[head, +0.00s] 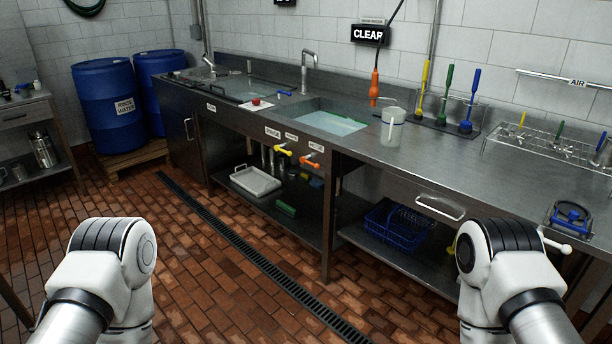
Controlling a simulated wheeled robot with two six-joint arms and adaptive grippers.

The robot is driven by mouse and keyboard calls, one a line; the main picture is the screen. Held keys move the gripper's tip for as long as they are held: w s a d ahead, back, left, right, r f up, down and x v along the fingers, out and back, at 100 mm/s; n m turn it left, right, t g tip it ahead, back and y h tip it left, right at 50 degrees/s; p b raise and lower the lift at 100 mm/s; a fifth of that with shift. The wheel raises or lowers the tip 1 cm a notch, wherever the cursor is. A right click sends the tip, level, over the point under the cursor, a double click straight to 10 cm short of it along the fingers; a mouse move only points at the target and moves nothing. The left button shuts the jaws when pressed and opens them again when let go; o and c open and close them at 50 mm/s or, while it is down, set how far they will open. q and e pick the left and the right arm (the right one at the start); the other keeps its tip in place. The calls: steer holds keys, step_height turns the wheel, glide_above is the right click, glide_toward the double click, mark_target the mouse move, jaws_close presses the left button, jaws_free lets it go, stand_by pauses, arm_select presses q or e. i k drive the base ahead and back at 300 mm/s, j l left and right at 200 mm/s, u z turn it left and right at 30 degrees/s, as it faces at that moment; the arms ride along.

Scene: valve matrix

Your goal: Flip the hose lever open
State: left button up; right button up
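A yellow lever (284,152) and an orange-red lever (309,163) stick out from the front of the steel counter, below the sink. Small white labels sit above them, too small to read, so I cannot tell which lever is the hose's. An orange nozzle (375,85) hangs on a dark hose above the counter, under a black "CLEAR" sign (370,34). My two arms show only as white links at the lower left and lower right, well apart from the levers. Neither gripper is in view.
The steel counter (430,158) runs along the wall with a water-filled sink (335,123) and a clear jug (392,127). A blue basket (398,228) and a grey tray (255,181) lie on the lower shelf. The brick floor in front is clear, crossed by a drain grate (248,257).

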mark_target(303, 159)
steer(key=i+l+u, duration=0.1)
steer(key=i+u, duration=0.15)
steer(key=i, duration=2.45)
